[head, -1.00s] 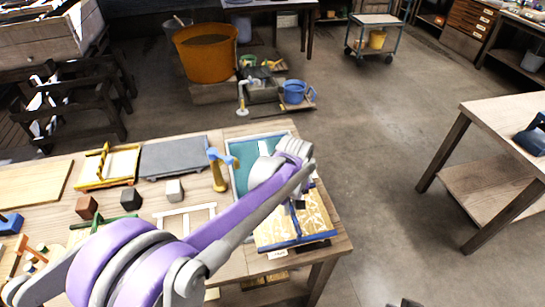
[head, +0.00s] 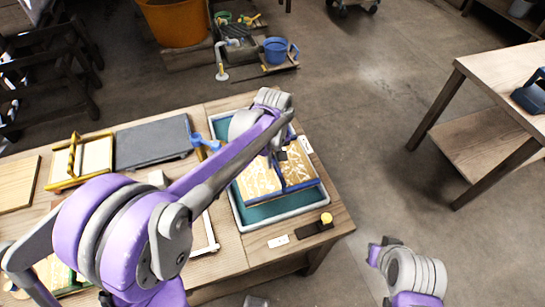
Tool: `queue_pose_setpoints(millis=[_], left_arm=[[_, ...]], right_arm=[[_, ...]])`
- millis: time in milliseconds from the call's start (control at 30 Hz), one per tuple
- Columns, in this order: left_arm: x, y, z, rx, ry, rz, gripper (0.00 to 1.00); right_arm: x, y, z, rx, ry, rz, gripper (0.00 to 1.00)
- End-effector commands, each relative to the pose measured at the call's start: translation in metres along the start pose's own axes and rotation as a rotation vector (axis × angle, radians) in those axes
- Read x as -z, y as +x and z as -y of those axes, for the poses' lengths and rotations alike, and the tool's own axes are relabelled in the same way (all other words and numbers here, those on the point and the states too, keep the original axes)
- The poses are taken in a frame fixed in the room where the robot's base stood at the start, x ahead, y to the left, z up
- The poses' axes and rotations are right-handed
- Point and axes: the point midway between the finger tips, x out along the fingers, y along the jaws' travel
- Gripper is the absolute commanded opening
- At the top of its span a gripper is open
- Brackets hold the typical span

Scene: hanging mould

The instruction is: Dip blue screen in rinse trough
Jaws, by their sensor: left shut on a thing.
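The blue screen (head: 258,180) is a blue frame with a tan, white-patterned face and a blue middle bar. My left gripper (head: 282,156) is shut on it near its far side, with the fingers partly hidden by the wrist. The screen is over the rinse trough (head: 286,221), a pale-rimmed tray with a teal inside. Teal shows in front of and behind the screen. Whether the screen touches the trough's contents I cannot tell. Part of my right arm, perhaps its gripper (head: 377,253), shows at lower right, apart from the table; its jaws are not clear.
A yellow knob (head: 326,218) on a dark block stands at the trough's near right corner. A blue-topped stand (head: 203,141), a grey slab (head: 153,141) and a yellow-framed mould (head: 80,160) lie to the left. Open floor separates this table from another table (head: 485,125) at right.

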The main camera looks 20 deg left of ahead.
Motion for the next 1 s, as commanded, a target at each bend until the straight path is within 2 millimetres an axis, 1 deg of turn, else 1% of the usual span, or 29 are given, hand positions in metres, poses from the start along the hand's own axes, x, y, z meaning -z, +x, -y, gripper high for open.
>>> queue_pose_setpoints(millis=[33,467,1000], left_arm=[[0.000,0.007,0.001,0.001,0.000,0.001,0.00],[0.000,0.050,0.000,0.001,0.000,0.000,0.00],[0.000,0.104,0.000,0.001,0.000,0.000,0.00]], right_arm=[[-0.004,0.004,0.000,0.000,0.000,0.003,0.00],[-0.025,0.027,0.000,0.000,0.000,0.019,0.00],[-0.051,0.060,0.000,0.000,0.000,0.035,0.00]])
